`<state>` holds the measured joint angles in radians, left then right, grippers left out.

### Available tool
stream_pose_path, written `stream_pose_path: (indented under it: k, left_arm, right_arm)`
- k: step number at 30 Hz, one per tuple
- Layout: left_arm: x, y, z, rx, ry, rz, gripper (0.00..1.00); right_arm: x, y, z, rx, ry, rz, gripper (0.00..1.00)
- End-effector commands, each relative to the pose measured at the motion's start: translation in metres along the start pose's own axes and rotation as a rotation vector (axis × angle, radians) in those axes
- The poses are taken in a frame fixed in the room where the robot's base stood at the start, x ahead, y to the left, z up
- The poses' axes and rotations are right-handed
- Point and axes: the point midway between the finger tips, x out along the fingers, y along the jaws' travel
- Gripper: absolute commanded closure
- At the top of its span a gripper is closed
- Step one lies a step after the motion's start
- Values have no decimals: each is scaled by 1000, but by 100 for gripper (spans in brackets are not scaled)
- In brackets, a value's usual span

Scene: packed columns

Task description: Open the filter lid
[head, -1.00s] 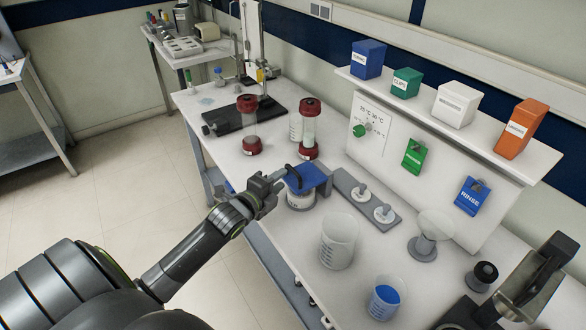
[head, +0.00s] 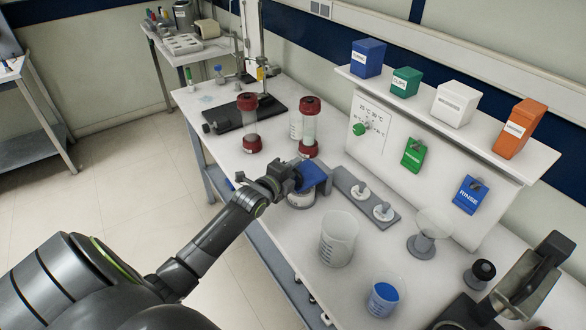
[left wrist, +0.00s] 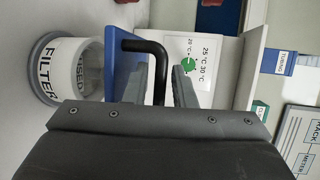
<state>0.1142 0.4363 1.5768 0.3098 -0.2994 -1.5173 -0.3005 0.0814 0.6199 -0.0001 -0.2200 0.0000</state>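The filter is a white jar (head: 301,199) on the bench with a blue lid (head: 318,174) on top. In the left wrist view the jar (left wrist: 77,70) reads FILTER, and the blue lid (left wrist: 120,62) lies against its mouth. A bent black handle (left wrist: 158,60) stands out from the lid. My left gripper (head: 292,174) is at the lid and covers part of it. In the left wrist view its fingers (left wrist: 165,88) are apart on either side of the handle, with a gap showing. My right gripper is not in view.
A grey holder (head: 366,197) with two white knobs stands right of the filter. A clear beaker (head: 338,238) and a beaker of blue liquid (head: 384,298) stand in front. Two red-capped columns (head: 309,127) (head: 249,122) stand behind. A dark metal device (head: 530,283) is at lower right.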

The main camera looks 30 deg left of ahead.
Motion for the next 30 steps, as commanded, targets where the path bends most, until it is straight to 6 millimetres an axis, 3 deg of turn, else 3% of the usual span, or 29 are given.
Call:
stream_pose_path:
  k: [1,5,30]
  left_arm:
    - [0,0,0,0,0,0,83]
    - [0,0,0,0,0,0,100]
    - [5,-12,0,0,1,-4,100]
  right_arm:
    - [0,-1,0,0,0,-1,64]
    - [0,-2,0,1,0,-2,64]
    - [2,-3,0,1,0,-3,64]
